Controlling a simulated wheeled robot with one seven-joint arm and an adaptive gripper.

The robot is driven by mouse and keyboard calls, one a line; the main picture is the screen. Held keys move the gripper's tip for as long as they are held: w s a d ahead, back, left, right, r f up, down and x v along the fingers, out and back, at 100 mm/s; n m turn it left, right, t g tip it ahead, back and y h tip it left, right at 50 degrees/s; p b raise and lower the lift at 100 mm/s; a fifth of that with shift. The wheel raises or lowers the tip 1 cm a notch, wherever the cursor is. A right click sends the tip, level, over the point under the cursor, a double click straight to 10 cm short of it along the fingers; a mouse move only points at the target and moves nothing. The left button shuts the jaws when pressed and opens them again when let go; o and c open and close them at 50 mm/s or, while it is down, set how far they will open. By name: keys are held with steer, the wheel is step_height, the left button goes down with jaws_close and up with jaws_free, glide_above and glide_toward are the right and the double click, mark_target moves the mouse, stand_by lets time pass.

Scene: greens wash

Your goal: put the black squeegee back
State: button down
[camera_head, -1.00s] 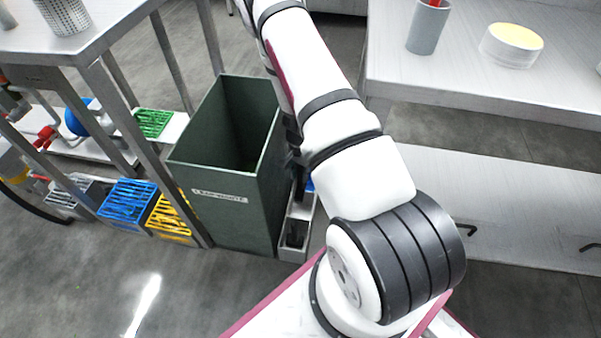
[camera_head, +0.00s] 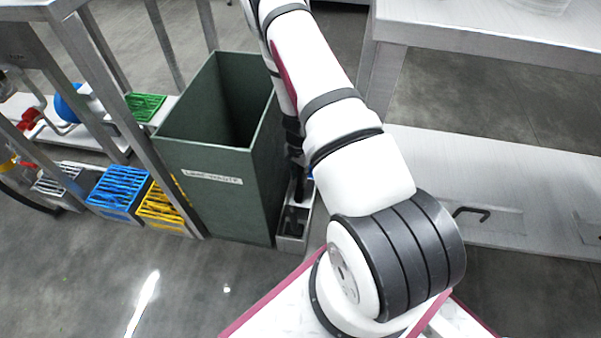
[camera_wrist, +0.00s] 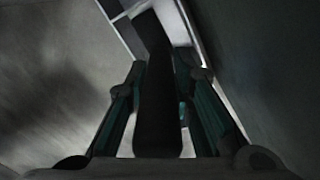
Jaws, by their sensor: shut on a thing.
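The black squeegee (camera_wrist: 157,90) is a long dark shape between the two fingers of my gripper (camera_wrist: 160,112) in the wrist view, and the gripper is shut on it. In the head view my gripper (camera_head: 293,150) is partly hidden behind my arm, beside the green bin's right side. A narrow grey holder (camera_head: 291,244) stands on the floor right of the bin. A dark part of the squeegee (camera_head: 293,220) shows at this holder. I cannot tell whether its lower end is inside or above. The holder's pale edges also show in the wrist view (camera_wrist: 122,18).
A dark green waste bin (camera_head: 228,205) with a white label stands close left of the holder. A steel table with a lower shelf (camera_head: 470,185) is close on the right. Blue (camera_head: 118,188) and yellow (camera_head: 163,208) crates stand left. The front floor is clear.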

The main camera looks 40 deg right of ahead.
steer(key=shift+f, duration=4.6)
steer(key=c, duration=1.3)
jaws_free()
step_height(320, 180, up, 12)
steer(key=shift+w, duration=0.1)
step_height(320, 180, up, 9)
steer(key=p, duration=0.9)
glide_above(300, 188)
steer(key=w, duration=0.1)
steer(key=shift+w+d+r, duration=0.1)
steer(key=shift+w+d, duration=0.05)
steer(key=shift+d, duration=0.15)
